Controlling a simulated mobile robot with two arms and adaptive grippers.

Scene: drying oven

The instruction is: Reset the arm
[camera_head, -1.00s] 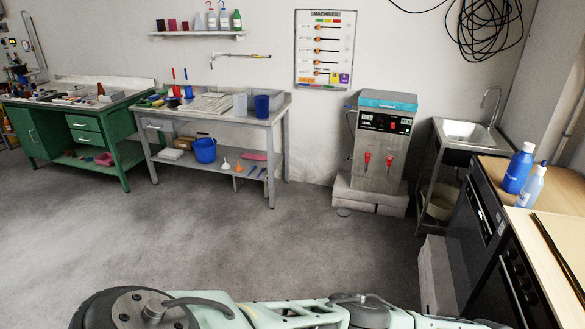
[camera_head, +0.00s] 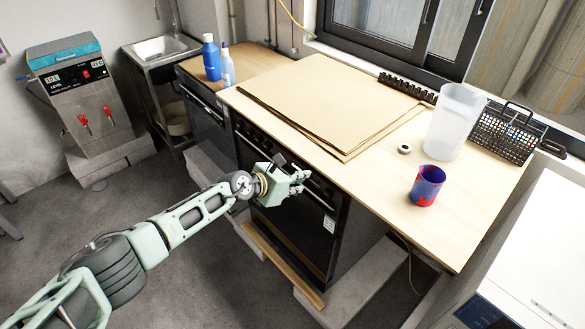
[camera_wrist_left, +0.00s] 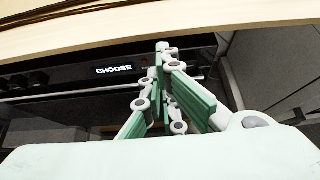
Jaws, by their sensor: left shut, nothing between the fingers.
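My left arm reaches in from the lower left of the head view. My left gripper (camera_head: 298,180) is in front of the upper front of the black oven (camera_head: 295,225), just below the counter's front edge. In the left wrist view, the fingers of my left gripper (camera_wrist_left: 163,48) come together and hold nothing. Behind them is the oven's dark front panel with a lit display reading "CHOOSE" (camera_wrist_left: 114,69). I cannot tell whether the fingertips touch the oven. My right gripper is not in view.
The wooden counter (camera_head: 450,225) carries brown sheets (camera_head: 335,95), a clear beaker (camera_head: 455,120), a red-blue cup (camera_head: 426,186), a tape roll (camera_head: 404,149) and a black basket (camera_head: 503,132). Blue bottles (camera_head: 211,58) stand farther left. A white box (camera_head: 540,265) stands at the right. Grey floor is free at the left.

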